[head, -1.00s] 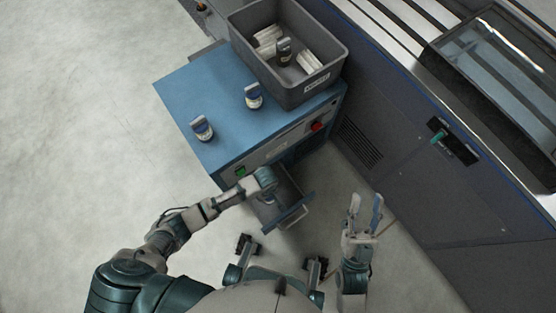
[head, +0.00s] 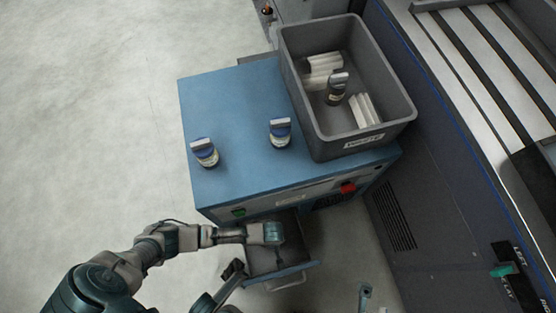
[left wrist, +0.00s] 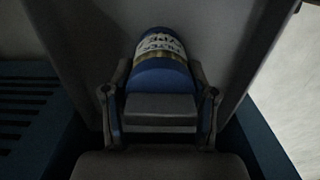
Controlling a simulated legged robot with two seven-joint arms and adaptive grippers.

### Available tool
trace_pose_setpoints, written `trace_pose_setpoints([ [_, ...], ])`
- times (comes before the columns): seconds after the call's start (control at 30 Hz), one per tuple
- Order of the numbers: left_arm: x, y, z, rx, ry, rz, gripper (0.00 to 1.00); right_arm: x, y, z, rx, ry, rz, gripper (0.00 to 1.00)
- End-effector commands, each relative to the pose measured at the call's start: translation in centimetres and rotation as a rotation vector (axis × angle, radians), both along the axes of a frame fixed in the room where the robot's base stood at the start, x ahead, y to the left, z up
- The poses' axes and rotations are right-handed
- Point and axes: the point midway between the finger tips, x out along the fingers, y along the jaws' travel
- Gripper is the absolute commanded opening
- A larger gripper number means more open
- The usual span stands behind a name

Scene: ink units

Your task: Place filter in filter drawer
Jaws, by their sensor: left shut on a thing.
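My left gripper (head: 274,236) reaches over the open filter drawer (head: 300,268) at the front of the blue cabinet. In the left wrist view the gripper (left wrist: 160,98) is shut on a blue filter (left wrist: 158,78) with a white printed label and a grey block-shaped top. Grey drawer walls surround the filter there; whether it touches the drawer floor I cannot tell. In the head view the held filter is hidden by the gripper. Only a tip of my right gripper (head: 365,293) shows at the bottom edge.
Two similar filters (head: 204,152) (head: 280,133) stand on the cabinet top (head: 235,105). A grey waste bin (head: 362,143) there holds white pleated pieces and a dark filter (head: 337,88). A large dark machine (head: 430,190) stands to the right. Floor at left is clear.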

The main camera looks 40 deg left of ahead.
Motion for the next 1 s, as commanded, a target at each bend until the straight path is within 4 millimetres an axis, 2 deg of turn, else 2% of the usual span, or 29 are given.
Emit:
trace_pose_setpoints([
  [0.37,0.1,-0.1,-0.2,-0.002,-0.004,0.001,0.12,0.2,0.0,0.1,0.0,-0.001,0.001,0.4],
  [0.4,0.2,0.0,-0.2,-0.002,-0.005,0.0,0.66,0.3,0.0,0.0,-0.001,0.001,0.0,0.4],
  [0.47,0.1,0.0,-0.2,-0.001,-0.005,0.0,0.81,0.3,0.0,0.0,-0.001,0.002,0.0,0.4],
  [0.83,0.2,0.0,0.1,-0.001,-0.006,-0.001,0.82,0.3,0.0,0.0,-0.001,0.002,0.0,0.4],
  [0.9,0.3,-0.1,1.1,-0.002,-0.01,0.0,0.82,0.1,0.0,0.8,0.0,-0.01,0.0,0.4],
  [1.0,0.6,-0.1,3.2,-0.003,-0.017,0.0,0.82,-0.8,-0.2,0.6,0.002,0.031,-0.001,0.4],
])
